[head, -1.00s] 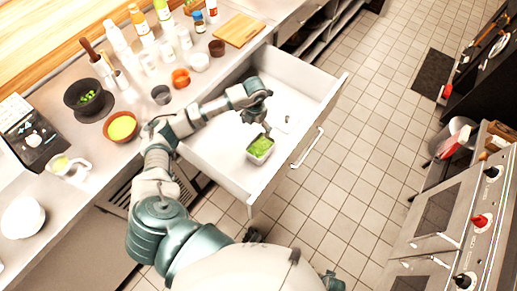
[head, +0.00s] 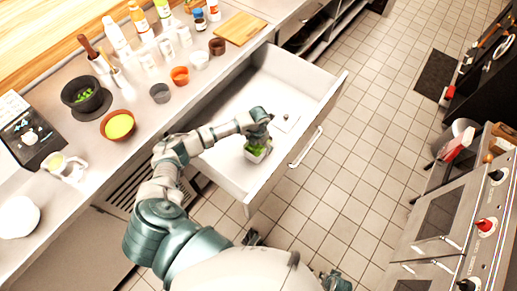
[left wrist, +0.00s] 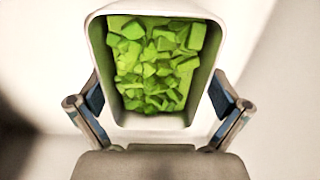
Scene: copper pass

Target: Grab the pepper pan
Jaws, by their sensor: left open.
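The pepper pan (head: 257,155) is a small white metal pan filled with chopped green pepper. It stands in the open drawer (head: 225,166), near the drawer's front wall. My left gripper (head: 256,140) is right over the pan and hides part of it in the head view. In the left wrist view the pan (left wrist: 155,121) sits between the two fingers of my left gripper (left wrist: 158,112), one finger at each side. The fingers are open; I cannot tell whether they touch the pan walls.
The counter on the left holds a dark bowl of greens (head: 85,97), an orange bowl of yellow food (head: 117,125), bottles, small cups and a cutting board (head: 241,28). An oven (head: 455,215) stands at the right. The tiled floor between is clear.

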